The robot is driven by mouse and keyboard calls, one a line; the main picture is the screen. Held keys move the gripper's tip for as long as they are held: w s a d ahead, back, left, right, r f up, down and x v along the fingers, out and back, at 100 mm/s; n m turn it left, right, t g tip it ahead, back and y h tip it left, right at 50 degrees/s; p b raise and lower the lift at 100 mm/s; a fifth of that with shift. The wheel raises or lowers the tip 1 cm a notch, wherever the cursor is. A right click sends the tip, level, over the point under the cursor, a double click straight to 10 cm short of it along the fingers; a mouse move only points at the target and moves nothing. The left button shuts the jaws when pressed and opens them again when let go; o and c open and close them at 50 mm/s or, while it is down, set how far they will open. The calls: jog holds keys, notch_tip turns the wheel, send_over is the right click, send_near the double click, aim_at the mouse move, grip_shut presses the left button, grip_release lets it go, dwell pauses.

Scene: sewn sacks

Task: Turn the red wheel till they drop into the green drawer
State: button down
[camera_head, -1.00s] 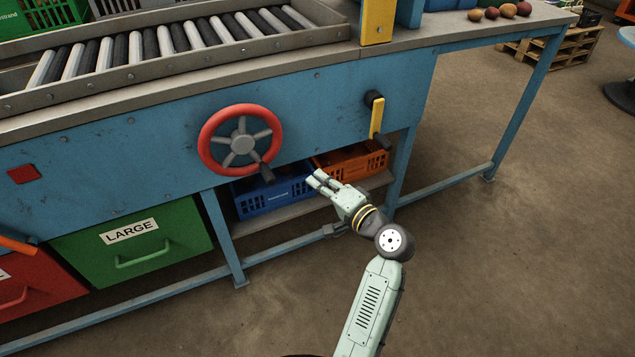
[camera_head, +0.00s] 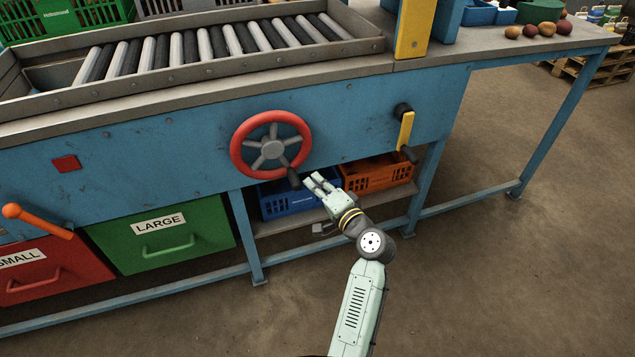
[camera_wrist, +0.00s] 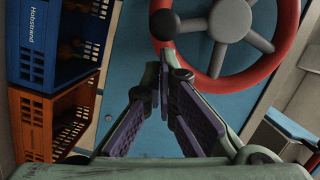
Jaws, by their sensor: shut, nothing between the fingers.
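The red wheel (camera_head: 236,148) with grey spokes and a dark knob (camera_head: 294,178) is on the blue front panel of the bench. It also shows large at the top right of the wrist view (camera_wrist: 289,45), with its knob (camera_wrist: 165,25) ahead of the fingertips. My gripper (camera_head: 313,178) is shut and empty, just right of and close to the knob; I cannot tell whether they touch. The green drawer (camera_head: 200,232), labelled LARGE, is closed below and left of the wheel. No loose fruit shows on the rollers (camera_head: 205,46).
Blue (camera_head: 287,203) and orange (camera_head: 378,178) crates sit on the lower shelf behind my gripper. An orange lever (camera_head: 38,222) and the red SMALL drawer (camera_head: 60,262) are at left. Fruit (camera_head: 547,29) lies at the bench's right end.

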jog(key=shift+f, duration=0.1)
jog(key=shift+s+a+f+m, duration=0.1)
jog(key=shift+a+f+m, duration=0.1)
jog(key=shift+m, duration=0.1)
jog(key=shift+a+f, duration=0.15)
jog(key=shift+a, duration=0.05)
jog(key=s+a+f+m+t, duration=0.1)
jog(key=s+a+m+t, duration=0.1)
jog(key=a+m, duration=0.4)
jog(key=s+a+f+m+t, duration=0.1)
jog(key=s+a+f+m, duration=0.1)
jog(key=a+m, duration=0.45)
jog(key=s+a+r+m+t+h+p, duration=0.1)
jog(key=a+r+m, duration=0.3)
jog(key=m, duration=0.7)
jog(key=shift+s+r+t+h+p, duration=0.25)
jog(key=shift+r+t+h+p, duration=0.35)
jog(key=shift+r, duration=0.5)
jog(key=shift+f, duration=0.15)
